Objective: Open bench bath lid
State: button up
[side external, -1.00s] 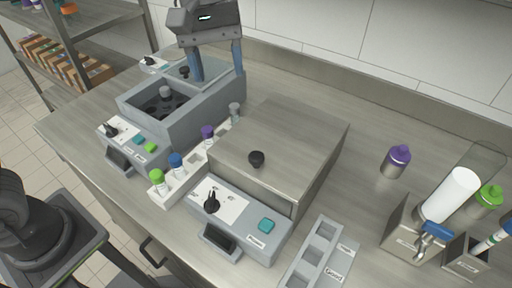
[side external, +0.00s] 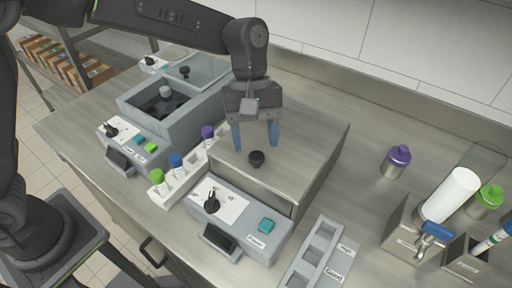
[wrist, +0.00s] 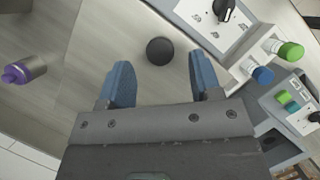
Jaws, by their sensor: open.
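The bench bath has a flat metal lid (side external: 290,135) with a round black knob (side external: 256,158) near its front edge. The lid lies shut on the bath. Its grey control panel (side external: 238,222) faces the front with a dial, a screen and a teal button. My gripper (side external: 256,148) is open and empty above the lid, its blue fingers pointing down just behind the knob. In the wrist view the knob (wrist: 160,50) shows beyond the gap between the open fingers (wrist: 163,88), not between them.
Left of the bath stands a white rack (side external: 180,178) with several capped tubes. Behind it is a second bath (side external: 200,105) with a glass lid set back. A grey tray (side external: 318,255), a purple-capped bottle (side external: 396,162) and a metal dispenser (side external: 405,225) stand to the right.

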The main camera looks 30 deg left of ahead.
jog(key=shift+x, duration=1.35)
jog(key=shift+c, duration=0.2)
grip_shut()
